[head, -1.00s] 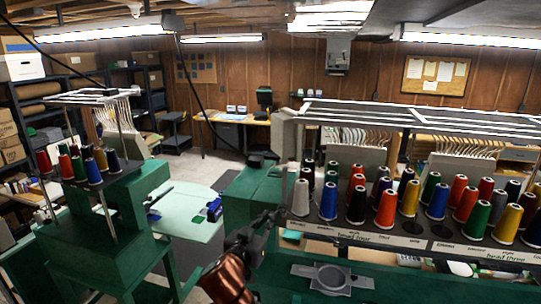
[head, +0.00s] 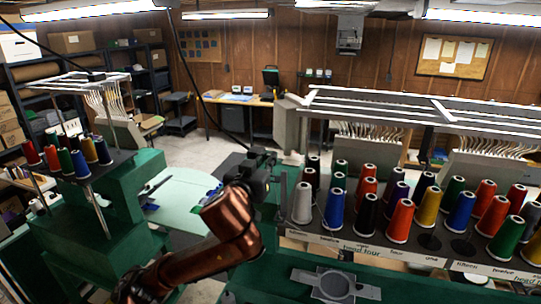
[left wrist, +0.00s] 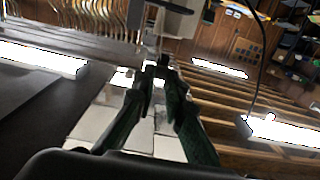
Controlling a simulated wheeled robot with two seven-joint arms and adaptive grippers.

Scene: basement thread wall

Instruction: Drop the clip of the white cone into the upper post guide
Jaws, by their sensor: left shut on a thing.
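The white cone (head: 302,203) looks light grey-white and stands upright at the front left end of the thread rack. My left gripper (head: 262,158) is raised to the left of this cone, apart from it and below the rack's white top bars. In the left wrist view its dark green fingers (left wrist: 157,75) come together at the tips. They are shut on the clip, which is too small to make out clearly. The thread from the cone cannot be seen. The upper post guide cannot be singled out near the top frame (head: 312,92). My right gripper is not in view.
Several coloured cones, among them a blue one (head: 335,208), stand close together right of the white cone. A second machine with cones (head: 80,164) is at left. A grey hoop plate (head: 333,285) lies on the green surface in front. Open air lies left of the rack.

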